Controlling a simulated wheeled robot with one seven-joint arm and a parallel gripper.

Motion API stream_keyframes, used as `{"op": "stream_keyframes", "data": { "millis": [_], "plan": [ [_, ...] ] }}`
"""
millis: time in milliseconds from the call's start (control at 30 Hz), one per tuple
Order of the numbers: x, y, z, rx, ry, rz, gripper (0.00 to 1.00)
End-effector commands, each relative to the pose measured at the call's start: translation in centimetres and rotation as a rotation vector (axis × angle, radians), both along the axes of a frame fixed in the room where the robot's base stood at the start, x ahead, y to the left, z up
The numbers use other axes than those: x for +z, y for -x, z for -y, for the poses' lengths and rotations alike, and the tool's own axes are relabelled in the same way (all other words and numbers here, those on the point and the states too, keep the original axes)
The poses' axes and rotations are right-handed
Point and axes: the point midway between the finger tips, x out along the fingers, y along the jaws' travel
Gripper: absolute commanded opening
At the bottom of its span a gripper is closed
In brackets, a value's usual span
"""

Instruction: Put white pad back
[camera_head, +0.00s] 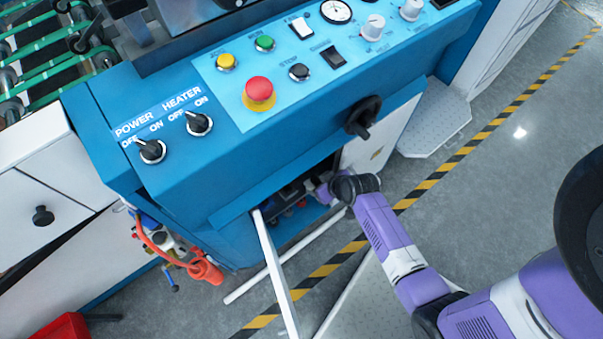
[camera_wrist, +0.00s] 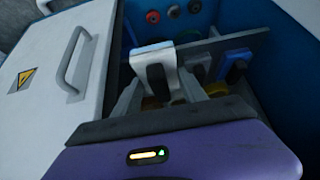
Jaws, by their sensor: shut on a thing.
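In the wrist view, a white pad (camera_wrist: 152,58) with a dark middle part stands upright just beyond my gripper (camera_wrist: 165,90). My gripper is shut on it, its grey fingers on either side of the pad's lower part. The pad is at the opening of a blue compartment (camera_wrist: 265,20); whether it touches the grey divider (camera_wrist: 240,45) behind it I cannot tell. In the head view, my gripper (camera_head: 322,190) reaches into the dark opening under the blue machine (camera_head: 240,170), and the pad cannot be made out there.
A blue-and-black item (camera_wrist: 235,70) stands right of the pad, with red and grey round knobs (camera_wrist: 173,13) behind. A white door with a handle (camera_wrist: 75,65) is at left. Red-orange hose parts (camera_head: 205,270) hang left of the opening. Striped floor tape (camera_head: 430,180) crosses open floor.

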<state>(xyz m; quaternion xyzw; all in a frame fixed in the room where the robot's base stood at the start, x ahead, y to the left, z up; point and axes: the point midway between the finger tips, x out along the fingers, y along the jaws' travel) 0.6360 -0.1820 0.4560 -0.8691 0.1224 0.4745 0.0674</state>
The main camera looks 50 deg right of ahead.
Motion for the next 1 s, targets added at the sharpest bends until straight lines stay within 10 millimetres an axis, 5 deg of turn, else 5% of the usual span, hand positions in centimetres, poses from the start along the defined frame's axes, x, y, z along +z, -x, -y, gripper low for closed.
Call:
{"op": "stream_keyframes", "data": {
  "millis": [300, 700, 1000],
  "plan": [
    [-3.0, -5.4, 1.7, 0.0, 0.001, 0.0, 0.17],
    [-5.0, -8.8, 2.6, 0.001, 0.002, -0.001, 0.17],
    [-5.2, -9.1, 2.6, 0.0, 0.001, 0.0, 0.17]
  ]
}}
